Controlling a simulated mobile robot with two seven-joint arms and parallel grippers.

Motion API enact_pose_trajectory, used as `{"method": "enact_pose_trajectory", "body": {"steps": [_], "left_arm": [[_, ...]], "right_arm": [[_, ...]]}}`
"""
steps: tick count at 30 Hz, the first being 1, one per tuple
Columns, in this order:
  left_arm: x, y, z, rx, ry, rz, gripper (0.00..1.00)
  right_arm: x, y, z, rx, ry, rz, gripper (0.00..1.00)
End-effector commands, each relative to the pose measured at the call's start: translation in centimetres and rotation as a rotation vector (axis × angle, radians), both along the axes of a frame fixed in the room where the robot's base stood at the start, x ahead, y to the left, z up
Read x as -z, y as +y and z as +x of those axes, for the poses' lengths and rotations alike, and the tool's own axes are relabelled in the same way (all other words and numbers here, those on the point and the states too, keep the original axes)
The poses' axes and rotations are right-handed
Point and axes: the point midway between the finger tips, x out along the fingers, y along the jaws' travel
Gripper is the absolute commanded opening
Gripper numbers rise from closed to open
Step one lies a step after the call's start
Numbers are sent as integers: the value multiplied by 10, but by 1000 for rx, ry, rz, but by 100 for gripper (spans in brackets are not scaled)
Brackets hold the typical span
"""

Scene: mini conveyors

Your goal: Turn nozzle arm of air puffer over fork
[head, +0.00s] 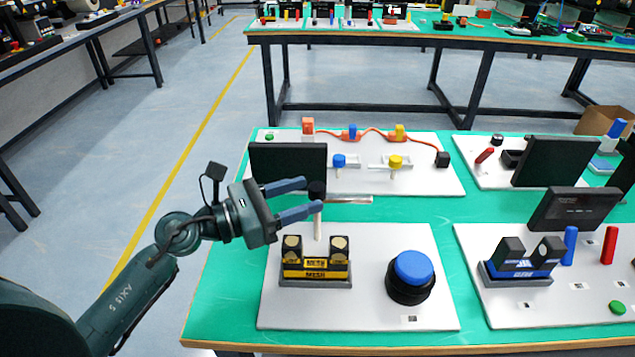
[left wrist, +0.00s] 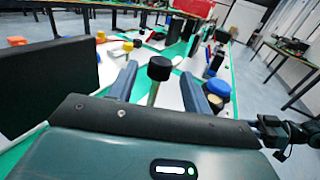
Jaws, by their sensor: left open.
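The air puffer has a pale upright post (head: 317,228) with a black cap (head: 316,187) on the near white board. The cap also shows in the left wrist view (left wrist: 159,67). A thin pale bar (head: 350,200) reaches right from near the post's top; it looks like the nozzle arm. The fork (head: 315,272), black and yellow with two upright round-faced heads, stands in front of the post. My left gripper (head: 312,196) is open, its blue fingers at cap height on either side of the puffer's top. I cannot tell whether they touch it. My right gripper is out of view.
A big blue button (head: 414,268) on a black base stands right of the fork. A black panel (head: 288,163) stands upright behind the gripper. Another white board (head: 540,307) with a blue-black fork lies to the right. The board's front middle is clear.

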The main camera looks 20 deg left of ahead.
Motion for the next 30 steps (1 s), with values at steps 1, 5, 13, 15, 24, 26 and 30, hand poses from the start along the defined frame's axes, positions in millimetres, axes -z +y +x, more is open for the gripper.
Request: {"method": "enact_pose_trajectory", "body": {"steps": [1,5,13,15,24,26,30], "left_arm": [[-4,-7,6,1,-2,-2,49],[-2,-19,18,0,-1,-2,49],[0,-27,25,1,1,0,49],[1,-27,25,1,1,0,49],[1,-27,24,1,1,0,34],[1,-27,24,1,1,0,29],[1,-27,24,1,1,0,17]], "right_arm": [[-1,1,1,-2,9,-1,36],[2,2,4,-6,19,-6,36],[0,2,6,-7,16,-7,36],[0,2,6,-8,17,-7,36],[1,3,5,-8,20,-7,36],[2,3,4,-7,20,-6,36],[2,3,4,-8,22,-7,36]]}}
